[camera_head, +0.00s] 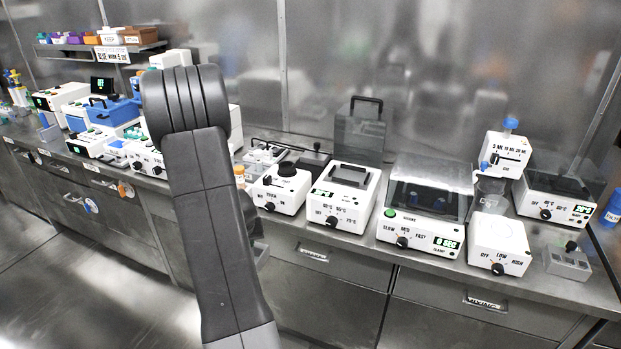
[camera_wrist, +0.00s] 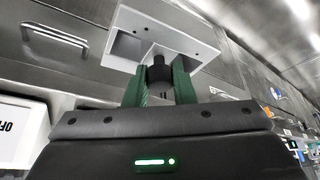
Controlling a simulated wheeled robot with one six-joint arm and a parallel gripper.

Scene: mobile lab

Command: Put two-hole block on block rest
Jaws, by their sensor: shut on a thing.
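In the wrist view my gripper (camera_wrist: 159,82) has its two green fingers shut on the dark round knob of a light grey block (camera_wrist: 152,19). The block is held beyond the fingertips and appears tilted in the view. Its holes cannot be counted clearly from this angle. I cannot pick out the block rest with certainty in either view.
A grey block with a black knob (camera_head: 568,263) sits at the bench's right end. A heater (camera_head: 343,197), a clear-lidded shaker (camera_head: 422,205) and a white hotplate (camera_head: 498,243) crowd the bench. A raised dark lid (camera_head: 359,130) stands behind. Drawers (camera_head: 325,262) line the front.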

